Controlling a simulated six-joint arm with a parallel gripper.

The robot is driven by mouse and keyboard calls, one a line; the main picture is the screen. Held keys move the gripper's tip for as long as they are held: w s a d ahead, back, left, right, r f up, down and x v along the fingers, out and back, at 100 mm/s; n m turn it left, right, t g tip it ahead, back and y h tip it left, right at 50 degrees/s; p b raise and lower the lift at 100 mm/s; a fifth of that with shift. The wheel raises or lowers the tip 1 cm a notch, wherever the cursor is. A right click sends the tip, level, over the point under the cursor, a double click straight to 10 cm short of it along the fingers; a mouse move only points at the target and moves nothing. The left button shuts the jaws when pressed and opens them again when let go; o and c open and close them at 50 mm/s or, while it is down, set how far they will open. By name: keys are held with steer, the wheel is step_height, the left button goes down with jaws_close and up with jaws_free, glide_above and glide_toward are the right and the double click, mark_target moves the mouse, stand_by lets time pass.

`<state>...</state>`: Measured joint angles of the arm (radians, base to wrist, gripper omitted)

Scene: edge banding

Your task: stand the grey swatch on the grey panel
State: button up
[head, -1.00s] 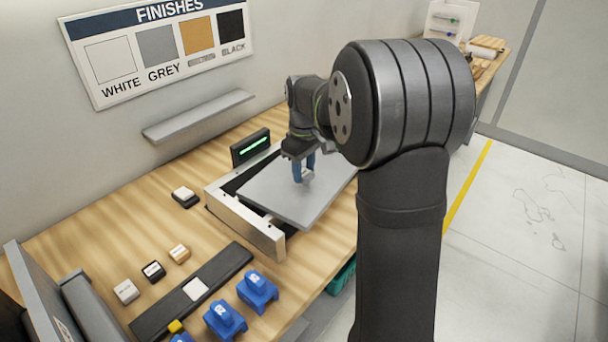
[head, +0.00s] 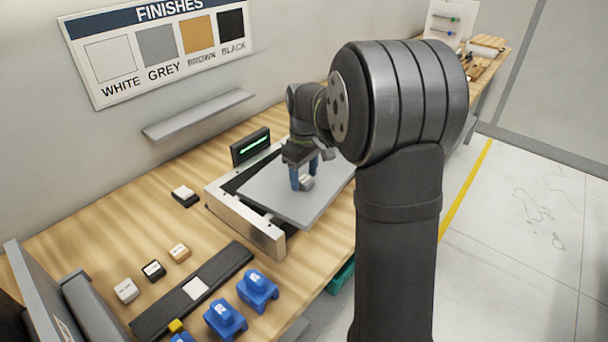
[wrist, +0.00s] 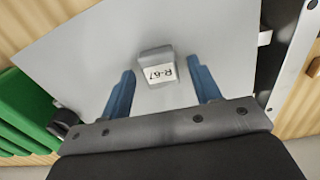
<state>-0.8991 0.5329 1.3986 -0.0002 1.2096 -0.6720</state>
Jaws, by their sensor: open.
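The grey panel (head: 265,193) lies flat in a metal-edged frame on the bench. The grey swatch (wrist: 157,66) is a small block with a white label reading "R-67". It rests on the panel, and in the head view the swatch (head: 307,183) shows beside my fingers. My gripper (head: 304,182) is just above the panel. In the wrist view, my gripper (wrist: 166,80) has its two blue fingers spread wide, one on each side of the swatch's near end, with gaps and no contact visible. Whether the swatch touches the panel all along its base cannot be told.
A metal frame (head: 245,224) borders the panel, with a green-lit display (head: 251,147) behind it. Several small blocks, including a white one (head: 125,290), and blue holders (head: 257,289) stand at the front left. A green ribbed thing (wrist: 30,105) shows beside the panel.

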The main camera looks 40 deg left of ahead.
mark_target(304, 179)
step_height(304, 179, up, 12)
stand_by(0.4)
steer(key=shift+f, duration=0.1)
step_height(304, 179, down, 12)
steer(key=shift+f, duration=0.1)
steer(key=shift+r, duration=1.85)
